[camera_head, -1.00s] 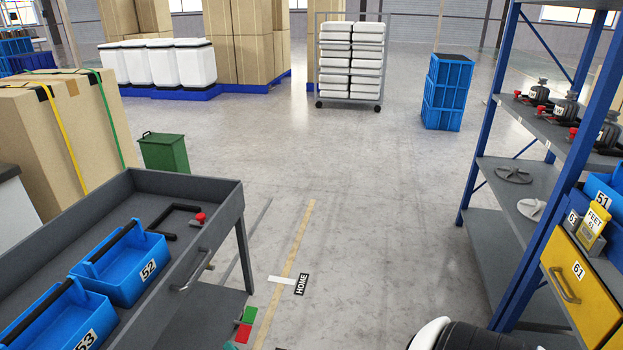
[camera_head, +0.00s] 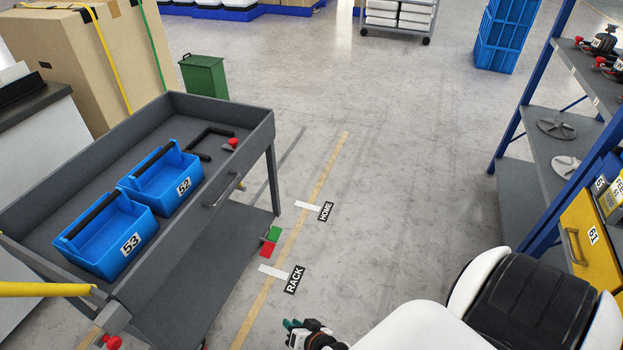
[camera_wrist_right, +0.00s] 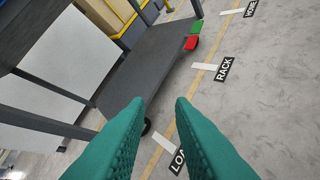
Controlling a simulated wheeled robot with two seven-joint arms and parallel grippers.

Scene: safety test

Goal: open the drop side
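The grey cart (camera_head: 62,168) stands at the left of the head view. Its near side panel (camera_head: 190,232) is upright and carries a bar handle (camera_head: 224,190). A red knob (camera_head: 232,143) sits at the panel's far end, and another red knob (camera_head: 112,342) shows low at its near end. My right gripper (camera_head: 296,324) is at the bottom of the head view, right of the cart and apart from it. In the wrist view its teal fingers (camera_wrist_right: 160,100) are spread with nothing between them; the cart's lower shelf (camera_wrist_right: 150,62) lies beyond. My left gripper is out of view.
Blue bins 52 (camera_head: 165,178) and 53 (camera_head: 108,240) and a black bracket (camera_head: 206,138) lie in the cart. A yellow bar (camera_head: 45,289) shows at the left edge. A green bin (camera_head: 204,79) stands behind. Shelves (camera_head: 556,140) stand right. The middle floor is clear.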

